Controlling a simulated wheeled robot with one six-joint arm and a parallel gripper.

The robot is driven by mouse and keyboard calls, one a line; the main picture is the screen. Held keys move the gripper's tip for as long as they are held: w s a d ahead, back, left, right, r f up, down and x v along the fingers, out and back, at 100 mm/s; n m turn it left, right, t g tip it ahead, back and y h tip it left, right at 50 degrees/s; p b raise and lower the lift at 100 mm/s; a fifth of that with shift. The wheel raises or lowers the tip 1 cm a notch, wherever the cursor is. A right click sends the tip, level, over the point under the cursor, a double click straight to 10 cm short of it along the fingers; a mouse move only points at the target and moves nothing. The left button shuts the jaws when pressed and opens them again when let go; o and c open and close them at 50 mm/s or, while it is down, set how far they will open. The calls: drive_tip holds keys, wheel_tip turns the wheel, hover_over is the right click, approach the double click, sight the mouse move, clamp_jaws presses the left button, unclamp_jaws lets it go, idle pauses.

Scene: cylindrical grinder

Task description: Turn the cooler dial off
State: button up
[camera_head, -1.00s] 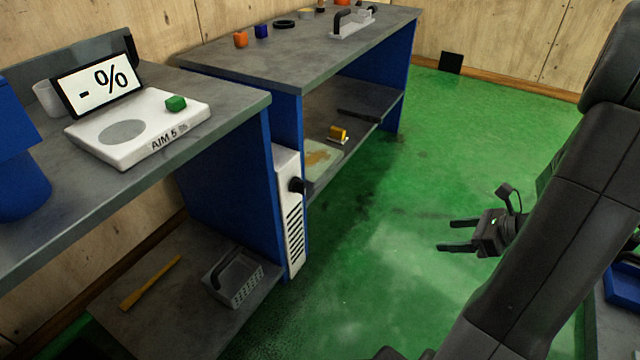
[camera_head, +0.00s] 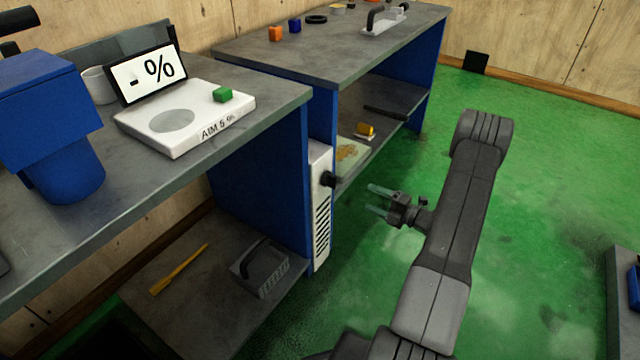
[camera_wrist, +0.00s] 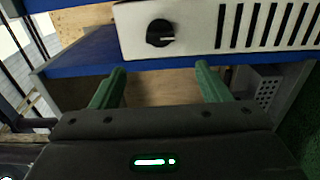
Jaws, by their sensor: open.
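The cooler (camera_head: 321,210) is a narrow white box with dark vent slots, fixed upright at the end of the blue bench panel. Its black dial (camera_head: 328,179) sticks out near the top. In the wrist view the dial (camera_wrist: 159,33) is a round black knob with a light pointer mark aimed right, on the white cooler face (camera_wrist: 200,28) beside the slots. My gripper (camera_head: 375,200) is open and empty, to the right of the dial and apart from it. In the wrist view its two green-looking fingers (camera_wrist: 160,82) point toward the cooler, with the dial beyond and between them.
The benches (camera_head: 300,93) stand left and behind the cooler. A scale (camera_head: 190,120) with a green cube and a blue machine (camera_head: 60,130) are on the near bench. Green floor (camera_head: 545,190) to the right is clear.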

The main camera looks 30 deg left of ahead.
sight(336, 183)
drive_tip(key=a, duration=0.4)
drive_tip(key=a+b, duration=0.1)
drive_tip(key=a, duration=0.4)
drive_tip(key=w+a+b, duration=0.1)
drive_tip(key=a, duration=0.4)
drive_tip(key=shift+d, duration=0.1)
drive_tip(key=c, duration=1)
